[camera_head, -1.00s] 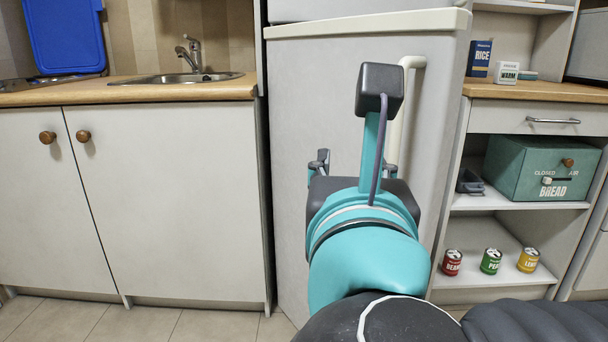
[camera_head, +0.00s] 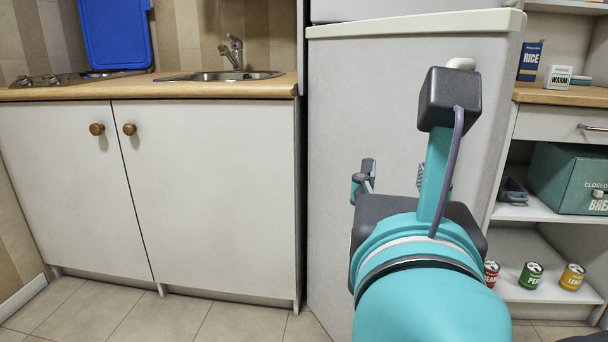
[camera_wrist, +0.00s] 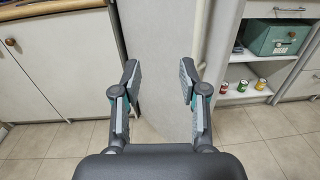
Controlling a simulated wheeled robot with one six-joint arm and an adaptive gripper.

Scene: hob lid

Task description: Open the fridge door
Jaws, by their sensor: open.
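The fridge door (camera_head: 335,130) is the pale grey panel in the middle of the head view; I cannot tell whether it stands slightly ajar. Its white vertical handle (camera_head: 461,63) is near the right edge, with only the top showing above my arm. In the wrist view the handle (camera_wrist: 201,38) runs beside and beyond the right finger, not between the fingers. My gripper (camera_wrist: 159,72) is open and empty, its fingers pointing at the door. In the head view my gripper (camera_head: 393,178) is partly hidden by my arm, left of the handle.
A white cupboard (camera_head: 205,190) under a sink (camera_head: 222,76) stands left of the fridge. On the right are shelves with a green bread box (camera_head: 568,180) and several cans, including a green one (camera_head: 531,275). Tiled floor (camera_head: 240,325) shows in front of the cupboard.

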